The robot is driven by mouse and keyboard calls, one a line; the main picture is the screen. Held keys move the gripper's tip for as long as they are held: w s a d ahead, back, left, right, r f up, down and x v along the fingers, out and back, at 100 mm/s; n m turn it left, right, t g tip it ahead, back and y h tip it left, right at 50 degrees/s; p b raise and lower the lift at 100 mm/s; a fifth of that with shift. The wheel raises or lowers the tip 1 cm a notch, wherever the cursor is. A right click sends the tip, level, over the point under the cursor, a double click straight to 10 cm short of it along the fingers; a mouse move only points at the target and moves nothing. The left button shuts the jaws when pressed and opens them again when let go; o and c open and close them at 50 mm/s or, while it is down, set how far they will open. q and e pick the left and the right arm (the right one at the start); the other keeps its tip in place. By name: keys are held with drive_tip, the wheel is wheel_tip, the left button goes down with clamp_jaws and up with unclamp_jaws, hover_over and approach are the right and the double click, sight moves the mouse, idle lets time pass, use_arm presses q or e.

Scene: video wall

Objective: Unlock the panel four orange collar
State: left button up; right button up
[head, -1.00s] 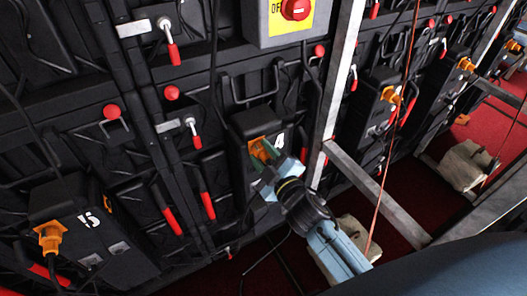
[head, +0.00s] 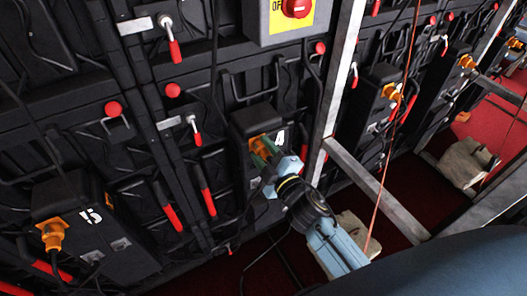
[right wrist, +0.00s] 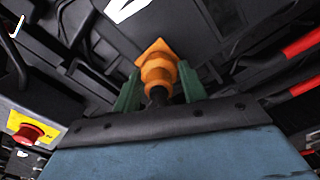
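The panel four orange collar (head: 263,142) sits on a black box marked 4, at the middle of the head view. In the right wrist view the orange collar (right wrist: 159,72) stands out from its square orange flange. My right gripper (head: 266,155) is at this collar. Its green fingers, seen in the right wrist view (right wrist: 160,84), lie one on each side of the collar and appear to touch it. The dark cable end below the collar is partly hidden by the gripper body. My left gripper is not in view.
A box marked 5 with another orange connector (head: 52,235) is at lower left. A grey box with a red stop button (head: 297,7) is above. A metal upright (head: 338,90) and slanting bar (head: 375,190) stand right of my arm. A sandbag (head: 347,240) lies behind my forearm.

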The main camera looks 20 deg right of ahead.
drive_tip(key=shift+o, duration=1.4)
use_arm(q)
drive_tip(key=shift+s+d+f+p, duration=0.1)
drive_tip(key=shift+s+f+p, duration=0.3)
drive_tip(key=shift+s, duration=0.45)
use_arm(e)
drive_tip(key=s+d, duration=0.1)
drive_tip(key=s, duration=1.2)
drive_tip(key=shift+s, duration=0.15)
